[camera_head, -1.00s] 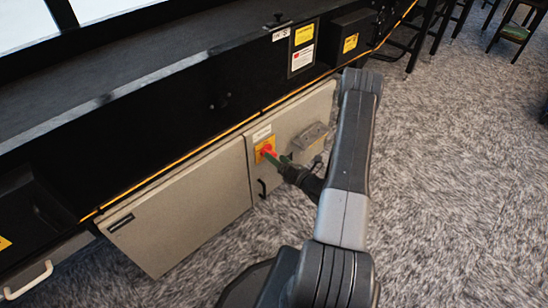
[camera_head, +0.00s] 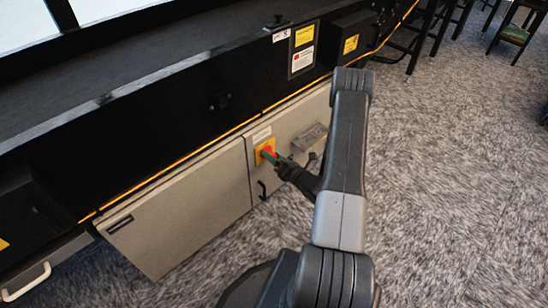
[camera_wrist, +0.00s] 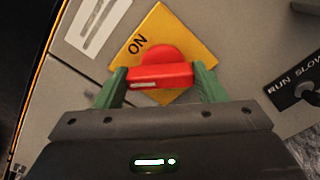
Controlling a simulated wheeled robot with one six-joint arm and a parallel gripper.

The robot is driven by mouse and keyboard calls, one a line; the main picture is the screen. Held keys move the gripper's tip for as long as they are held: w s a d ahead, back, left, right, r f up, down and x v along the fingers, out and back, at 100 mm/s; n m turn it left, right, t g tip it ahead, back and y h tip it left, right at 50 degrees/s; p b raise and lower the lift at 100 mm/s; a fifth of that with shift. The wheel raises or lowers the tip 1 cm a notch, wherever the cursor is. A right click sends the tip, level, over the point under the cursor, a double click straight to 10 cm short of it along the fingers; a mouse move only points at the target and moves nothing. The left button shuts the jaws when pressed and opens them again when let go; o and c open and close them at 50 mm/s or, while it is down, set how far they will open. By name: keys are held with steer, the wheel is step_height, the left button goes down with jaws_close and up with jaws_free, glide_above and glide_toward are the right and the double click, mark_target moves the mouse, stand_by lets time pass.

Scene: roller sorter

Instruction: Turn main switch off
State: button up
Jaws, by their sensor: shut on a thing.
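The main switch is a red rotary handle (camera_wrist: 160,75) on a yellow square plate (camera_wrist: 190,40) marked "ON". In the wrist view the plate looks tilted and the red handle lies nearly level across it. My gripper (camera_wrist: 162,84) has its green fingers on both ends of the red handle, shut on it. In the head view the yellow plate (camera_head: 262,147) sits on the beige cabinet front, and my gripper (camera_head: 276,157) is at it. The handle is mostly hidden there by the fingers.
A black door handle (camera_head: 262,190) is below the switch. A grey box (camera_head: 309,137) sticks out to its right. A "RUN SLOW" black knob (camera_wrist: 306,91) shows at right in the wrist view.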

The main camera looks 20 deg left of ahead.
steer(key=shift+f+n+b, duration=0.1)
steer(key=shift+n+b, duration=0.2)
steer(key=shift+s+n+b, duration=0.15)
steer(key=shift+n+b, duration=2.7)
steer(key=shift+n, duration=1.05)
steer(key=o, duration=1)
steer(key=p+v, duration=0.3)
steer(key=v, duration=1)
steer(key=shift+s+d, duration=0.1)
steer(key=shift+d, duration=0.25)
